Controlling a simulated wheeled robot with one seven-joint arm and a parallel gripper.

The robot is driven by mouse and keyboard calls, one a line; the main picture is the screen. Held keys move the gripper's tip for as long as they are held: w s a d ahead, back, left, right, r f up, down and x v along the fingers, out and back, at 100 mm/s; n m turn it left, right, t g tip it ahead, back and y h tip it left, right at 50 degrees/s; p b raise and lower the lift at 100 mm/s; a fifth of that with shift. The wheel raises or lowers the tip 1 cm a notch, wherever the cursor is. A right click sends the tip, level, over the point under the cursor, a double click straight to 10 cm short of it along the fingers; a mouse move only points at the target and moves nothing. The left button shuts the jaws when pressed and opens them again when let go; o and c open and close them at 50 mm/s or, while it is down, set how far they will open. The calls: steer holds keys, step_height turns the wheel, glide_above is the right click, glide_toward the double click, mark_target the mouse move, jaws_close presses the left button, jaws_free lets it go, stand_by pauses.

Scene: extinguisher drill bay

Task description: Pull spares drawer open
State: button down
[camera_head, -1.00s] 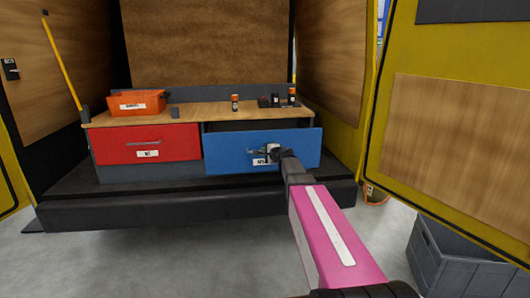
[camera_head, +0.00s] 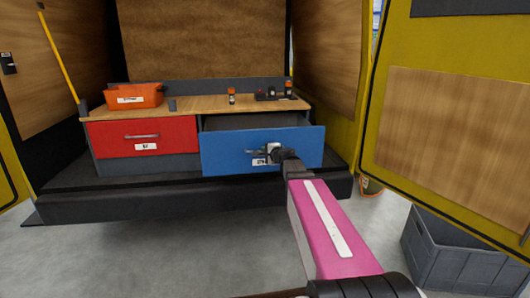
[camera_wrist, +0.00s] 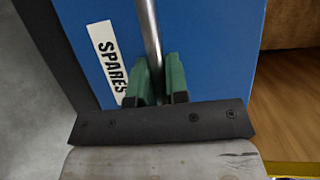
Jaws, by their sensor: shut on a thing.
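The spares drawer (camera_head: 222,153) has a blue front and is partly open, with its dark inside showing behind the top edge of the front. In the wrist view the blue front (camera_wrist: 205,45) carries a white label reading SPARES (camera_wrist: 107,58) beside a round metal bar handle (camera_wrist: 149,30). My gripper (camera_wrist: 156,84) is shut on this handle, with one green finger on each side of the bar. In the head view my gripper (camera_head: 270,152) is at the middle of the drawer front and hides most of the handle.
A red drawer (camera_head: 165,133) to the left is shut. The wooden worktop (camera_head: 197,104) above carries an orange bin (camera_head: 135,95), a small orange-and-black item (camera_head: 231,96) and several dark items (camera_head: 270,95). A grey crate (camera_head: 450,260) stands on the floor at right, below a yellow door (camera_head: 425,60).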

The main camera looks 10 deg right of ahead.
steer(key=c, duration=1.1)
jaws_free()
steer(key=shift+c, duration=0.2)
steer(key=shift+s, duration=0.1)
steer(key=v, duration=1)
steer(key=shift+s+d, duration=0.2)
steer(key=shift+s, duration=0.05)
steer(key=s+a+f+n+g, duration=0.4)
steer(key=a+f+n+g, duration=0.1)
steer(key=f, duration=0.4)
steer(key=s+f+n+g+h, duration=0.6)
steer(key=s+f+n+g, duration=0.3)
steer(key=s+f, duration=0.7)
steer(key=shift+s+d+f+g, duration=0.3)
steer(key=shift+d+f+g, duration=0.15)
steer(key=shift+f, duration=0.4)
